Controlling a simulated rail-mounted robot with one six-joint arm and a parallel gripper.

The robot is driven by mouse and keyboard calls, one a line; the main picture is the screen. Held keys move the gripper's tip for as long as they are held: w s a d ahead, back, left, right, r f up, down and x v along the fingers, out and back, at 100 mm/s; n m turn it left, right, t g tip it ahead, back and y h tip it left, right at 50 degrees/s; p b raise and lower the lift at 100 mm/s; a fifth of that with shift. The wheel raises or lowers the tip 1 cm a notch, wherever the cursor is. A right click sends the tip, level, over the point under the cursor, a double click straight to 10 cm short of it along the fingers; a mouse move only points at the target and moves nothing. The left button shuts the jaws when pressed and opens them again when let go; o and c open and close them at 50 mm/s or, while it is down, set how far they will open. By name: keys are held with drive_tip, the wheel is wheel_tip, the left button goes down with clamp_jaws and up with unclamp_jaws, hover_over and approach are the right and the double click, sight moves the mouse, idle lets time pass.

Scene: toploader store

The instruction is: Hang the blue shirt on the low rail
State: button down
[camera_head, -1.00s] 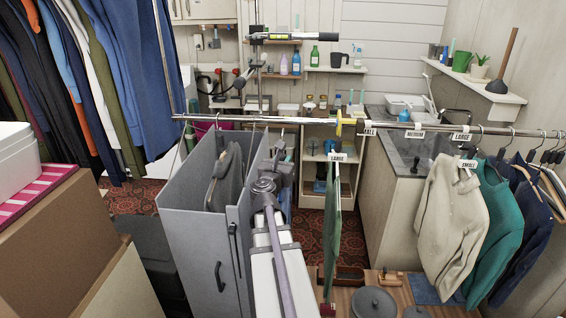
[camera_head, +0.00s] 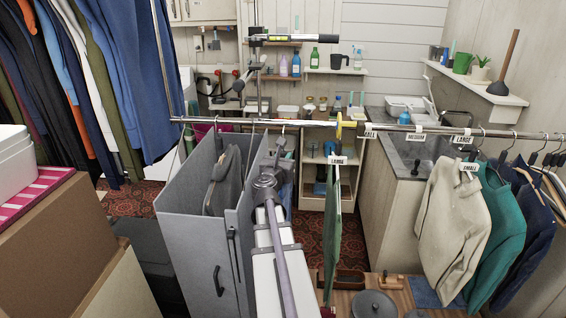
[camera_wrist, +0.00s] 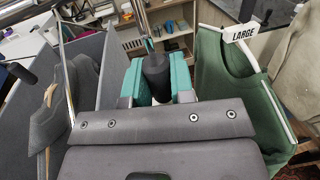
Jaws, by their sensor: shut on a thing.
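My gripper (camera_wrist: 156,85) shows in the wrist view with two teal pads closed on the black grip (camera_wrist: 156,72) of a metal rod, which rises out of the top of the view. I see no shirt in the jaws. Blue garments (camera_head: 128,75) hang in the row at the upper left. A dark navy garment (camera_head: 527,235) hangs at the right end of the rail (camera_head: 225,121) that crosses the head view. I cannot tell which is the blue shirt. That rail also bears a green garment (camera_head: 332,235), which is near and right of my gripper in the wrist view (camera_wrist: 225,105).
A grey open-topped cabinet (camera_head: 185,245) stands left of my arm, with a grey garment (camera_head: 222,185) on a hanger inside. Beige (camera_head: 450,220) and teal (camera_head: 499,225) garments hang at the right. Cardboard boxes (camera_head: 70,235) fill the lower left.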

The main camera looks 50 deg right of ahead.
drive_tip(key=shift+w+a+x, duration=0.15)
drive_tip(key=shift+w+x, duration=0.25)
drive_tip(key=shift+x, duration=1.8)
drive_tip(key=shift+w+a+x, duration=0.15)
drive_tip(key=shift+w+x, duration=0.3)
drive_tip(key=shift+x, duration=1.75)
drive_tip(key=shift+w+a+x, duration=0.2)
drive_tip(key=shift+w+x, duration=0.2)
drive_tip(key=shift+x, duration=1.8)
drive_tip(key=shift+d+f+b, duration=0.1)
drive_tip(key=shift+f+b, duration=0.55)
drive_tip(key=shift+r, duration=0.1)
drive_tip(key=shift+r+p, duration=0.6)
drive_tip(key=shift+p, duration=0.1)
drive_tip(key=shift+f, duration=0.1)
